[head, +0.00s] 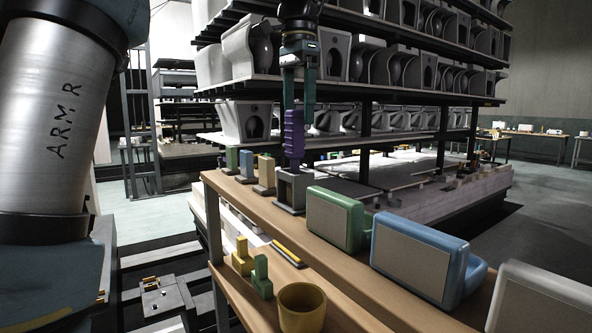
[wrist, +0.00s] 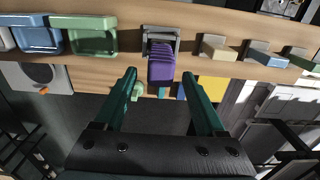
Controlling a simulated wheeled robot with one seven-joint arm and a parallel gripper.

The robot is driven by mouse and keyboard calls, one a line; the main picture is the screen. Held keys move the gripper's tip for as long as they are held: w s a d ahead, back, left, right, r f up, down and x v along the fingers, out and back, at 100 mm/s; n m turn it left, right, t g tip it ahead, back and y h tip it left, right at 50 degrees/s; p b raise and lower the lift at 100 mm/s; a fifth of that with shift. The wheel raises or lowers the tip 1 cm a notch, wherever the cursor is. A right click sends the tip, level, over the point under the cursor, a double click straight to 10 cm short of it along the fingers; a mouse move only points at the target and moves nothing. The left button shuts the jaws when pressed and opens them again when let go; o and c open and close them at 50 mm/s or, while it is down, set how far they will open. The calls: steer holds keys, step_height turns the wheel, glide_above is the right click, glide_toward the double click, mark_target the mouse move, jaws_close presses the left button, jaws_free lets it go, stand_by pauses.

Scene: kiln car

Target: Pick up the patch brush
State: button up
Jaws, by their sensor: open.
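The patch brush appears to be the purple ridged handle (head: 293,135) standing upright in a grey holder (head: 291,190) on the wooden top. In the wrist view the purple handle (wrist: 161,66) points toward me from the grey holder (wrist: 160,34); the brush's lower end is hidden in the holder. My gripper (head: 299,110) hangs above and around the handle's top in the head view, with teal fingers apart. In the wrist view my gripper (wrist: 160,74) is open and empty, one finger on each side of the handle's near end, with gaps showing.
Small green (head: 246,163), blue (head: 231,160) and tan (head: 266,172) uprights stand left of the holder. A green bowl-like piece (head: 335,220) and a blue one (head: 420,258) stand to its right. A yellow cup (head: 302,308) is on the lower shelf. Ware-filled racks rise behind.

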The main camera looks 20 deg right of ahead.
mark_target(295, 137)
steer(key=shift+s+a+f+p, duration=0.1)
steer(key=shift+a+f+p, duration=0.15)
steer(key=shift+f, duration=1.15)
steer(key=shift+a+f+p, duration=0.1)
steer(key=shift+a+f, duration=0.1)
steer(key=shift+f, duration=1.2)
steer(key=shift+c, duration=0.3)
jaws_close()
